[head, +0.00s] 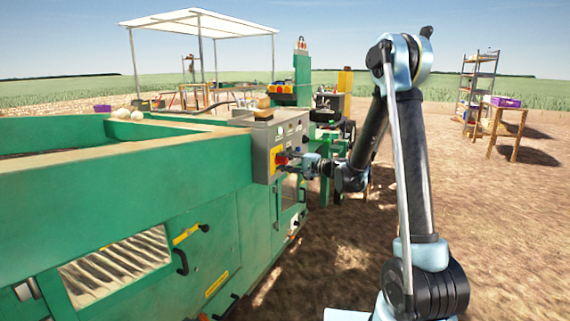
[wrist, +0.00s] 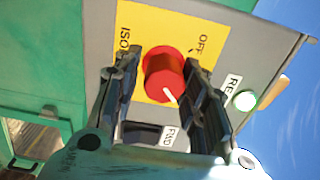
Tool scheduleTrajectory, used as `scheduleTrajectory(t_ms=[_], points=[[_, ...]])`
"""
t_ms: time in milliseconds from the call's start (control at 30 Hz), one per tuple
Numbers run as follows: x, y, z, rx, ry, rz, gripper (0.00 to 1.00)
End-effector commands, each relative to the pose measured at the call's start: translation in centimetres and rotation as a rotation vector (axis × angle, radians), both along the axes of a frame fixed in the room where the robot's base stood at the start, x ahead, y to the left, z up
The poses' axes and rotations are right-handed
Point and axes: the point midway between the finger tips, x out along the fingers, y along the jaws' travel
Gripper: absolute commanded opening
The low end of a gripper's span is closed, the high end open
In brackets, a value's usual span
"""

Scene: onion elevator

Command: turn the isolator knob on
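The isolator knob (wrist: 160,72) is a round red knob on a yellow plate (wrist: 127,22) on a grey control box. In the wrist view its white pointer line points to the lower right, away from the "OFF" label at the upper right. The fingers hide part of the plate, and I see no "ON" label. In the head view my gripper (head: 291,163) is at the knob (head: 281,159), on the box's near face.
The grey control box (head: 262,145) stands on the green machine (head: 110,205). Open dirt lies to the right, with a wooden table (head: 510,116) farther back.

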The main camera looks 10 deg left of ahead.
Motion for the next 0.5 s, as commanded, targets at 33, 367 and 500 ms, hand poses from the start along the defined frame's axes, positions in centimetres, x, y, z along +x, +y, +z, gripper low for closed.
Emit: scheduleTrajectory(t_ms=[33, 367, 500], points=[[0.0, 0.0, 0.0, 0.001, 0.0, 0.0, 0.51], [-0.1, 0.0, 0.1, 0.003, 0.0, 0.002, 0.51], [-0.3, -1.0, 0.1, 0.003, 0.0, 0.0, 0.51]])
